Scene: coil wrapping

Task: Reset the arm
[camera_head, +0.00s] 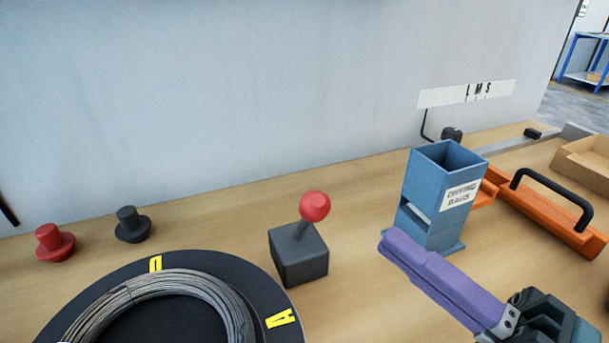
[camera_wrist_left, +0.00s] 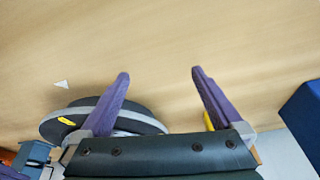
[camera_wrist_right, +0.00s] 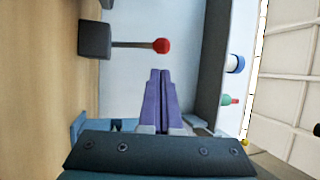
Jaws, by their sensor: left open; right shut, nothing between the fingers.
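My right gripper (camera_head: 384,238) shows at the lower right of the head view, with its purple fingers shut and empty, in front of the blue bag dispenser. In the right wrist view its fingers (camera_wrist_right: 160,72) lie together, and the red-knobbed lever (camera_wrist_right: 161,46) stands beyond them. My left gripper is out of the head view. In the left wrist view its purple fingers (camera_wrist_left: 160,73) are spread wide with nothing between them, above bare wooden table. The coil turntable (camera_wrist_left: 145,122) is partly hidden behind the left finger there.
The grey coil (camera_head: 225,300) lies on the black turntable (camera_head: 265,300) at the lower left. The lever box (camera_head: 299,258) stands between it and the blue dispenser (camera_head: 425,185). Red (camera_head: 54,243) and black (camera_head: 132,224) buttons sit at left, an orange handled tool (camera_head: 545,210) at right.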

